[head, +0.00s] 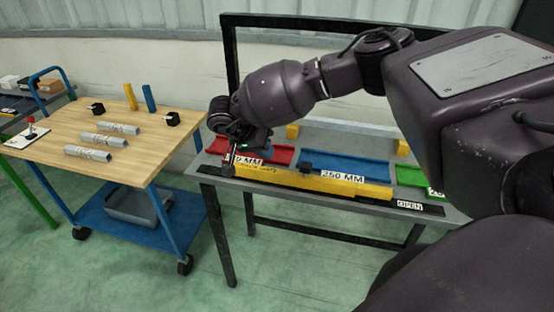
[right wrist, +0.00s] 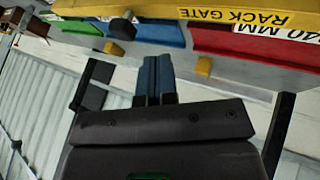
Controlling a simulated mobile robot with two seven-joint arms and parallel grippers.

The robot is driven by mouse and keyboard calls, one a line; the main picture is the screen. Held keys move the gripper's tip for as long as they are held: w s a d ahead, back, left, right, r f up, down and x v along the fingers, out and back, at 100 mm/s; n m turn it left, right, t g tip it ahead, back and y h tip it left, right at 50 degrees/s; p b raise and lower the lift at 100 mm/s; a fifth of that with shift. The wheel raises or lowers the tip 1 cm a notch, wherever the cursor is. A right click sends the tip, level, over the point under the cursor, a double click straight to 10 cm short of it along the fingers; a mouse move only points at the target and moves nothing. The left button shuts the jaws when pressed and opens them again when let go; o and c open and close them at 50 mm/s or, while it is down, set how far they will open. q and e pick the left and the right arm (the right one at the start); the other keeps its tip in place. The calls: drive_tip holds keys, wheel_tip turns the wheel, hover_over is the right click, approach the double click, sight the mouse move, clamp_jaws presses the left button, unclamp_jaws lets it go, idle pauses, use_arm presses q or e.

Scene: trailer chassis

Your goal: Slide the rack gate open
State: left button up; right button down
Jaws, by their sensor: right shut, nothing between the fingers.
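The yellow rack gate (head: 345,186) is a long bar along the front edge of the rack table, in front of the coloured trays. A small dark block (head: 305,168) stands near its middle. In the right wrist view the gate (right wrist: 220,14) carries a "RACK GATE" label. My right gripper (head: 230,165) is at the gate's left end. In the right wrist view its blue fingers (right wrist: 158,75) are together and empty, pointing toward the rack. They look apart from the gate; contact is hard to judge. My left gripper is in neither view.
Behind the gate lie red (head: 280,155), blue (head: 345,168) and green (head: 410,177) trays. An "OPEN" label (head: 409,205) marks the table's right front. A wooden-topped cart (head: 65,125) with grey bars stands left. Green floor is clear between them.

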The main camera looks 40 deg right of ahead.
drive_tip(key=v, duration=0.3)
drive_tip(key=shift+w+a, duration=0.1)
drive_tip(key=shift+w, duration=0.1)
idle(0.4)
